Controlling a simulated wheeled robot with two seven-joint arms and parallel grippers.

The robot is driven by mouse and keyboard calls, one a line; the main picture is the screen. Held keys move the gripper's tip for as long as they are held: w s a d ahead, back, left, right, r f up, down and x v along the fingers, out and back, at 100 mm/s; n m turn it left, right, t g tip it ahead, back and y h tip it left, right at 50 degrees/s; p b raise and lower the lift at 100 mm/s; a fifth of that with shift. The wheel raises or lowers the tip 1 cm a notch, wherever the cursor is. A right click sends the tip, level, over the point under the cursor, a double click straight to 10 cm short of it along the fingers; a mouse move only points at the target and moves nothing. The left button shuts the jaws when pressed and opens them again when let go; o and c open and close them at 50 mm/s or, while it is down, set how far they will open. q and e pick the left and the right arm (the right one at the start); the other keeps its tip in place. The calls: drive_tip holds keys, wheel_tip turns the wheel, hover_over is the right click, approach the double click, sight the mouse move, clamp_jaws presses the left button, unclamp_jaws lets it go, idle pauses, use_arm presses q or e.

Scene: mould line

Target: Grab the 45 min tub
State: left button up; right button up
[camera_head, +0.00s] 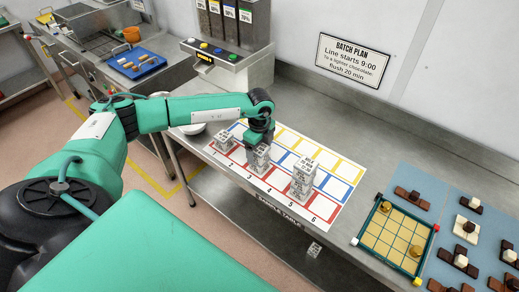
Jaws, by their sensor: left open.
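Several small grey-white tubs with dark print stand on a white sheet with red, blue and yellow squares (322,208). One tub (223,141) is at the left, near column 1. A second tub (260,160) is in the front red row near column 3. A taller stack or tub (303,180) stands near column 5. Their print is too small to tell which is the 45 min tub. My left gripper (261,144) points down right at the second tub, open; its fingertips are partly hidden, and I cannot tell whether they touch it. My right gripper is out of view.
Another small printed block (314,250) is lower down, below the table's front edge. A green-framed yellow grid tray (395,236) and chocolate pieces on blue mats (455,210) are to the right. A dispenser (228,50) stands behind. A white bowl (192,128) is at the left, partly behind my arm.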

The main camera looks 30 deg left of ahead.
use_arm(q)
drive_tip(key=shift+f, duration=0.15)
drive_tip(key=c, duration=1.1)
drive_tip(key=shift+w+r+b, duration=0.1)
drive_tip(key=shift+r+b, duration=0.35)
drive_tip(key=shift+r, duration=0.25)
wheel_tip(320, 180, up, 17)
drive_tip(key=b, duration=0.6)
wheel_tip(320, 180, up, 9)
drive_tip(key=p, duration=0.5)
hover_over(260, 148)
drive_tip(key=shift+f, duration=0.15)
